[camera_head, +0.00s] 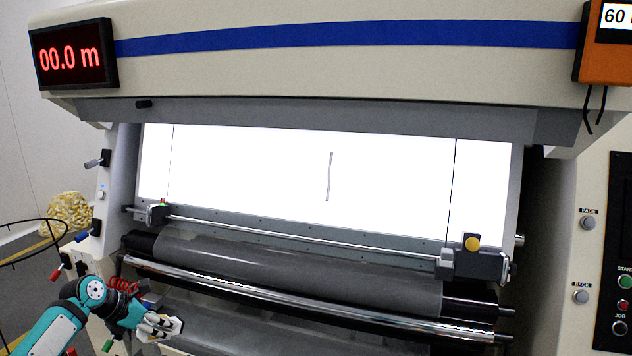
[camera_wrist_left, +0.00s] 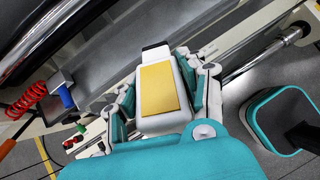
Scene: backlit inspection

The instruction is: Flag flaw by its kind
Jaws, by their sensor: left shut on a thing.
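The flaw (camera_head: 329,177) is a thin grey, slightly wavy upright streak near the middle of the bright backlit panel (camera_head: 240,165). My left gripper (camera_head: 166,326) is at the lower left, below the panel and in front of the rollers. In the left wrist view the same gripper (camera_wrist_left: 160,88) is shut on a white block with a yellow face (camera_wrist_left: 159,88) and a dark end. The block is held between the two teal-and-white fingers, and its underside is hidden. My right gripper is in neither view.
A chrome roller (camera_head: 300,300) and a dark film roll (camera_head: 300,270) run across below the panel. A rail with a yellow-knobbed carriage (camera_head: 472,243) sits at the panel's lower edge. A red counter (camera_head: 72,54) reads 00.0 m. A teal-rimmed bin (camera_wrist_left: 255,125) stands at right.

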